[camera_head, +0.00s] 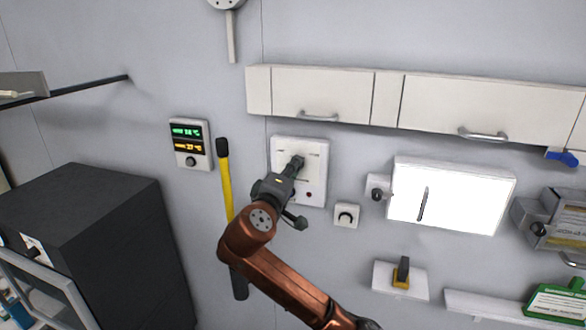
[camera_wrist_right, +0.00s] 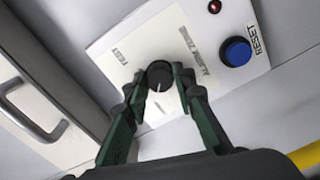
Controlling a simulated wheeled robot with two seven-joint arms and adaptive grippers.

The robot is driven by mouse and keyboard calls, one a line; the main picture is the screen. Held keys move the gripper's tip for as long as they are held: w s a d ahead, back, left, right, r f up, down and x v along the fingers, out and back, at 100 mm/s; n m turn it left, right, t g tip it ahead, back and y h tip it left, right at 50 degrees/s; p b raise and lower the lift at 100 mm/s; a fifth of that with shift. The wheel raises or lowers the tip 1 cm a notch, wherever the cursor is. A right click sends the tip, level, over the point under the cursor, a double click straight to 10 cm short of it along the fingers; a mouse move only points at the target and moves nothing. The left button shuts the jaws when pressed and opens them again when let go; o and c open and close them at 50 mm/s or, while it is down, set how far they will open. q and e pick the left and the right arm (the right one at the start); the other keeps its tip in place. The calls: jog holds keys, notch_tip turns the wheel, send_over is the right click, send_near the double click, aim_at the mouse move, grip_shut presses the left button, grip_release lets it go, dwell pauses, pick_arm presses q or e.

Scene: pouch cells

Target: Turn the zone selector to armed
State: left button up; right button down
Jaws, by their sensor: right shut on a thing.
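The zone selector is a round black knob (camera_wrist_right: 160,73) on a white wall panel (camera_head: 316,190), which also shows in the wrist view (camera_wrist_right: 110,52). A white pointer mark on the knob points toward the bottom of the wrist picture. One printed label beside it seems to read "TEST"; other print is partly hidden by the fingers. My right gripper (camera_head: 296,163) reaches the panel. In the wrist view its two green-and-black fingers are shut on the knob, one on each side. In the head view the gripper hides the knob. My left gripper is not in view.
The panel also carries a blue RESET button (camera_wrist_right: 237,50) and a red lamp (camera_wrist_right: 214,6). A yellow-and-black bar (camera_head: 227,185) hangs left of the panel. White cabinets (camera_head: 320,95) with handles jut out above. A small dial box (camera_head: 346,215) sits to the right.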

jog(key=shift+a, duration=0.1)
dwell(0.3)
jog(key=c, duration=1.6)
grip_release()
jog(key=v, duration=1.2)
